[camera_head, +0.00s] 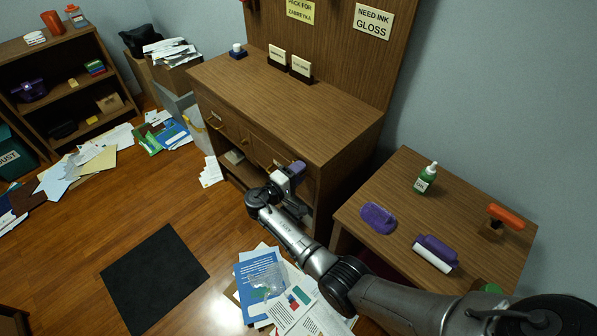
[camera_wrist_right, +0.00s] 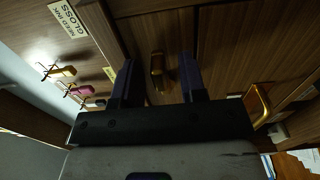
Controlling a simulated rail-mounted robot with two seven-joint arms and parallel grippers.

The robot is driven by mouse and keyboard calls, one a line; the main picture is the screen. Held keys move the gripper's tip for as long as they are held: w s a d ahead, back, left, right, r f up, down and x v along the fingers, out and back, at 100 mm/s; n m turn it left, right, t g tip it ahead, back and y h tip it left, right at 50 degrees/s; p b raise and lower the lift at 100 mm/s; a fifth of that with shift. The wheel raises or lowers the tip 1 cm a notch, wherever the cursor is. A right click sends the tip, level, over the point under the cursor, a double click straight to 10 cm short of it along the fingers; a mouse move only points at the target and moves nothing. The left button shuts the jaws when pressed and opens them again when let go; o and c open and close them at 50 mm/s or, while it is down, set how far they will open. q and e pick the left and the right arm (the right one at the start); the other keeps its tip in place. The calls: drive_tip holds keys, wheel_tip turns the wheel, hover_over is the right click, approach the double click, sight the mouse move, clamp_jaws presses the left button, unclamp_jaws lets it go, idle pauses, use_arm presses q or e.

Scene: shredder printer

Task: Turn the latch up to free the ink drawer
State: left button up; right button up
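My right gripper (camera_head: 292,173) is at the front of the wooden cabinet (camera_head: 290,105), by its drawer fronts. In the right wrist view its two dark purple fingers (camera_wrist_right: 157,62) are spread apart. A small brass latch (camera_wrist_right: 157,72) shows between them on the wood front, its long side roughly in line with the fingers. I cannot tell whether a finger touches it. A brass handle (camera_wrist_right: 258,104) is to the right of the fingers in that view. In the head view my arm and gripper hide the latch. My left gripper is in neither view.
A side table (camera_head: 395,190) stands right of the cabinet, holding a green bottle (camera_head: 426,178), a purple item (camera_head: 378,217) and a purple-and-white roller (camera_head: 435,253). Papers (camera_head: 275,290) lie on the floor below my arm. A dark mat (camera_head: 153,277) lies on open floor.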

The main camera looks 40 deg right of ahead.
drive_tip(key=a+p, duration=0.1)
drive_tip(key=a, duration=1.3)
drive_tip(key=shift+s, duration=0.4)
drive_tip(key=shift+d, duration=0.1)
